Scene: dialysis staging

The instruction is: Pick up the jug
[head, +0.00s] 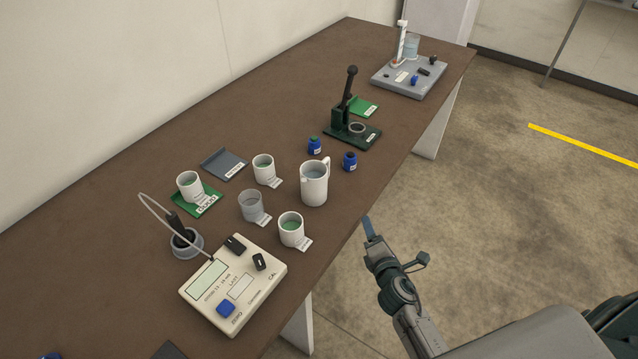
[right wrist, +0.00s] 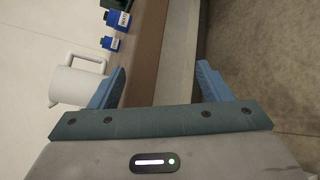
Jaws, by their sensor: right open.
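The jug (head: 314,186) is white with a spout and a handle, and stands upright on the brown table near its front edge. Liquid shows inside its top. In the right wrist view the jug (right wrist: 77,83) appears on its side at the left, beyond the left finger and not between the fingers. My right gripper (head: 371,228) is in front of the table edge, to the right of and apart from the jug. In the right wrist view the right gripper (right wrist: 160,88) has its blue fingers wide apart with nothing between them. My left gripper is not in view.
Several cups, including a white one (head: 292,230) and a clear one (head: 251,206), stand left of the jug. Two blue bottles (head: 314,146) (head: 350,161) are close behind it. A meter (head: 233,284) sits front left; a green press (head: 352,132) stands farther back.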

